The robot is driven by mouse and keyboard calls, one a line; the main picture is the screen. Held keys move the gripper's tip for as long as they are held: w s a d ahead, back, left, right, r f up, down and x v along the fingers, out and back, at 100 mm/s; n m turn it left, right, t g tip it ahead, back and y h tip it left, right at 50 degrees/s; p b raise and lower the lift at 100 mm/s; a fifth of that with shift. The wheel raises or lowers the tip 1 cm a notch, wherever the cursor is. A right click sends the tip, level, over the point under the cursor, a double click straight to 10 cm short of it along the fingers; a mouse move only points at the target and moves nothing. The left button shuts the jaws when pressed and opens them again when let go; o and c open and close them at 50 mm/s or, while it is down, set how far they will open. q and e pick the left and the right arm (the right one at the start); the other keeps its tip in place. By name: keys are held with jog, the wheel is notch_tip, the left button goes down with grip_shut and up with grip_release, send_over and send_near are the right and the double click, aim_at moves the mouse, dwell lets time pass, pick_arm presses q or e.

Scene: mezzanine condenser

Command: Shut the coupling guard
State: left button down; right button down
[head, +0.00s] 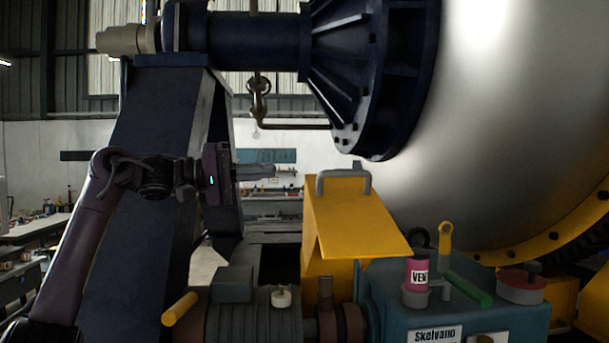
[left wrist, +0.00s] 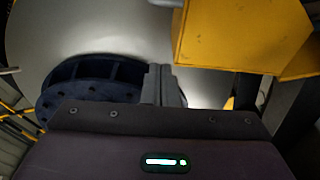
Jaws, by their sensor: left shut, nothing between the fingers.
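The yellow coupling guard (head: 355,218) stands in the middle of the head view, with its sloping lid raised over the shaft and clear of the coupling (head: 335,322) below. A grey handle (head: 343,180) is on its top edge. My left gripper (head: 272,171) is shut and empty, to the left of the handle and apart from it. In the left wrist view the yellow guard (left wrist: 240,40) fills the upper right, and the gripper fingers (left wrist: 163,84) show beside it. My right gripper is not in view.
A teal gearbox (head: 450,320) carries a pink canister (head: 417,275), a green rod (head: 468,288) and a red-grey cap (head: 521,287). A ribbed motor (head: 255,312) lies left of the coupling. A large silver drum (head: 500,130) and dark flange (head: 365,80) rise behind.

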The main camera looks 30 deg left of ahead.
aim_at(310, 184)
pick_arm(q)
jog(key=p+x, duration=0.2)
jog(key=x, duration=0.3)
jog(key=p+x, duration=0.2)
jog(key=x, duration=0.3)
jog(key=shift+s+d+r, duration=0.2)
jog(key=shift+d, duration=0.1)
jog(key=shift+s+f+b, duration=0.3)
jog(key=shift+s+f, duration=0.1)
jog(key=shift+f, duration=0.2)
jog(key=s, duration=0.2)
jog(key=s+d, duration=0.1)
jog(key=shift+f, duration=0.3)
jog(key=shift+w+d, duration=0.1)
